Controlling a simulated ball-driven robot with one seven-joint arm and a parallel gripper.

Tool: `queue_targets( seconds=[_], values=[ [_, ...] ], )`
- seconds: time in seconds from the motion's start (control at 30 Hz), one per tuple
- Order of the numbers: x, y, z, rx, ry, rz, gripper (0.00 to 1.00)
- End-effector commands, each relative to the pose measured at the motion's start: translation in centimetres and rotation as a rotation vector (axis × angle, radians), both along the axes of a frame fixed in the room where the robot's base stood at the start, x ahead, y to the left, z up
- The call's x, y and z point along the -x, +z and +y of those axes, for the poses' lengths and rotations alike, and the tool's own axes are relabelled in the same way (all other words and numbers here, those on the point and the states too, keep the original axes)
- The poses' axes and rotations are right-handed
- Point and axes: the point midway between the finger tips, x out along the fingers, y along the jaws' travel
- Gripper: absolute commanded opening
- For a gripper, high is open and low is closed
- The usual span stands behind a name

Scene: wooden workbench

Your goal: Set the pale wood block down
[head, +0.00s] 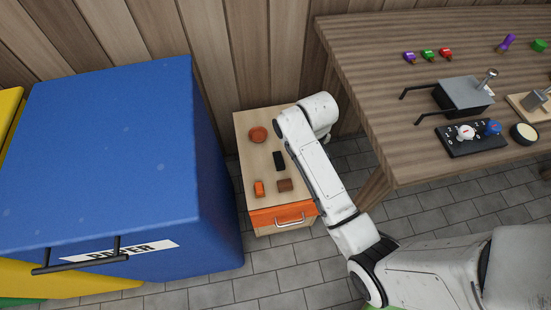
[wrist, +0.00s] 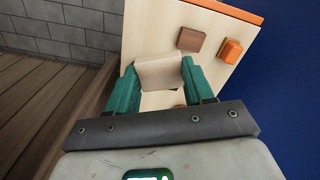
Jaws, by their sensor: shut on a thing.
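The pale wood block (wrist: 165,76) is between the two green fingers of my gripper (wrist: 158,68) in the wrist view. The fingers press on its left and right sides, so the gripper is shut on it. The block is over the pale top of a small cabinet (wrist: 147,26). I cannot tell whether it touches the top or hangs just above it. In the head view my white arm reaches over the right side of this cabinet (head: 248,121) and hides the gripper and the block.
On the cabinet top are a round reddish-brown thing (head: 258,134), a black thing (head: 279,160), a small orange thing (head: 258,188) and a brown block (head: 285,185). A tall blue paper bin (head: 110,150) stands left. A wooden workbench (head: 365,70) with several things stands right.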

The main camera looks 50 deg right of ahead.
Motion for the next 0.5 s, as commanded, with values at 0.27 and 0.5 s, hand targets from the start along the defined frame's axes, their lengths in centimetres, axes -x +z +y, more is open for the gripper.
queue_targets(
  seconds=[0.27,0.5],
  values=[
    [1.5,-3.7,-1.6,-0.003,-0.022,0.000,0.23],
    [1.6,-7.7,-1.7,-0.004,-0.022,0.003,0.23]
  ],
)
